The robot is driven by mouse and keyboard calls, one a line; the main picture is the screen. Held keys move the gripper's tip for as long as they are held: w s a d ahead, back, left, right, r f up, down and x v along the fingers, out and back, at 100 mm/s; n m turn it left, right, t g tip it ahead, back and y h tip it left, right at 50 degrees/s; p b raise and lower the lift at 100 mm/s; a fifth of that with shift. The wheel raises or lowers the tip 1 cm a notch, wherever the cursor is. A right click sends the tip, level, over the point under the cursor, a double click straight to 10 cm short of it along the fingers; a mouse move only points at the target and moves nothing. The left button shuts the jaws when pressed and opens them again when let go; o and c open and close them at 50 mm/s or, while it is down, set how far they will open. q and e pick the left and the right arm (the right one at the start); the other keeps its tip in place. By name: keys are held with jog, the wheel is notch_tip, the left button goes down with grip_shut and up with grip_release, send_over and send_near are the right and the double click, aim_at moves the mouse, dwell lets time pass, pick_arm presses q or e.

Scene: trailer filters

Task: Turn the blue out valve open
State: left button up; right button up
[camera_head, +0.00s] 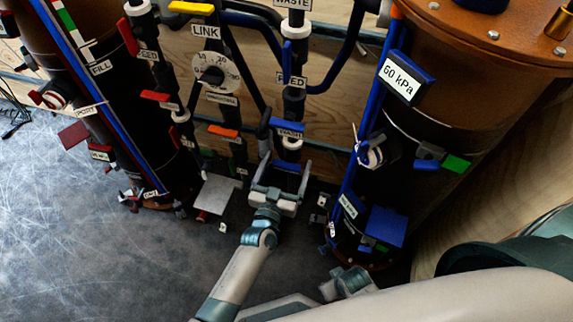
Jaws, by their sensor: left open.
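I cannot read which one is marked out.
The right rusty-topped tank (470,60) carries a 60 kPa sign (400,79). The left tank (110,110) has red handles and labels. Between them are pipes, a dial (213,75), an orange handle (223,131) and a grey plate (215,193).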

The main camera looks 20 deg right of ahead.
pick_arm(q)
jog(key=c, duration=1)
jog(key=shift+c, duration=0.2)
pick_arm(e)
jog(key=shift+w, duration=0.25)
